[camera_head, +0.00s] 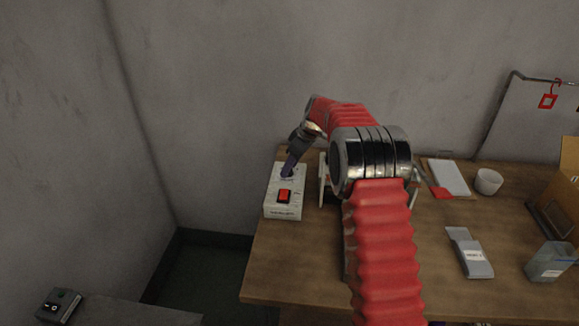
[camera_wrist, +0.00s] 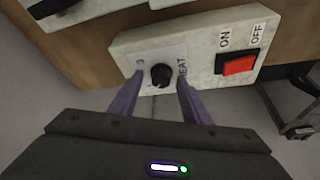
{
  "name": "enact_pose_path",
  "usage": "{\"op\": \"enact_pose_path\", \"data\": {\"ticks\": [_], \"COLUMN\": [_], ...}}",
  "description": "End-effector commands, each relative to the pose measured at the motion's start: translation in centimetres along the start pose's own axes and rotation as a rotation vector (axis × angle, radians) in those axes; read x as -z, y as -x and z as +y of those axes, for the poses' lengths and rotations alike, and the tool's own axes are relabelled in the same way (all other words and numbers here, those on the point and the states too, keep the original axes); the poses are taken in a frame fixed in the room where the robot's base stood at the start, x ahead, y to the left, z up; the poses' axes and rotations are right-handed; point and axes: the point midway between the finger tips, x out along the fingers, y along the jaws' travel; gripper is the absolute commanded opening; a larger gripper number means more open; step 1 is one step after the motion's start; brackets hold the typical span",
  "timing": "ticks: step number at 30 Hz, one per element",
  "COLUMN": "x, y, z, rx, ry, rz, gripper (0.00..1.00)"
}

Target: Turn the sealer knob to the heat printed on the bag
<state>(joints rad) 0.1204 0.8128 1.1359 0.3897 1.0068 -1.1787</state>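The sealer control box (camera_head: 283,208) is a pale box at the left end of the table. In the wrist view its black round knob (camera_wrist: 161,75) sits on a white plate marked HEAT. A red switch (camera_wrist: 239,65) beside it is labelled ON and OFF. My gripper (camera_wrist: 157,95) has purple fingers apart on either side of the knob, with visible gaps, so it is open. In the head view my gripper (camera_head: 288,172) is over the knob end of the box and hides the knob. A grey bag (camera_head: 474,262) with a white label lies on the table; its print is too small to read.
My arm crosses the table's middle and hides part of a device behind it. A white pad (camera_head: 448,177), a white cup (camera_head: 488,181), a clear container (camera_head: 550,262) and a cardboard box (camera_head: 566,190) stand to the right. The front left of the table (camera_head: 285,268) is clear.

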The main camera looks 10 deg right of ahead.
Motion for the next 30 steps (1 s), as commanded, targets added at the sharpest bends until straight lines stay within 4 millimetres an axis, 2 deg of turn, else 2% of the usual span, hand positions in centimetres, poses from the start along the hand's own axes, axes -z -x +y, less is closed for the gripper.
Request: {"op": "enact_pose_path", "data": {"ticks": [8,14,20,30], "x": [0.0,0.1,0.1,0.0], "y": [0.0,1.1,3.9,9.9], "z": [-0.1,0.0,0.1,0.1], "rx": [0.001,0.0,-0.002,-0.001], "ry": [0.0,0.0,0.0,-0.001], "rz": [0.0,0.001,0.001,0.001], "gripper": [0.46,0.46,0.46,0.46]}}
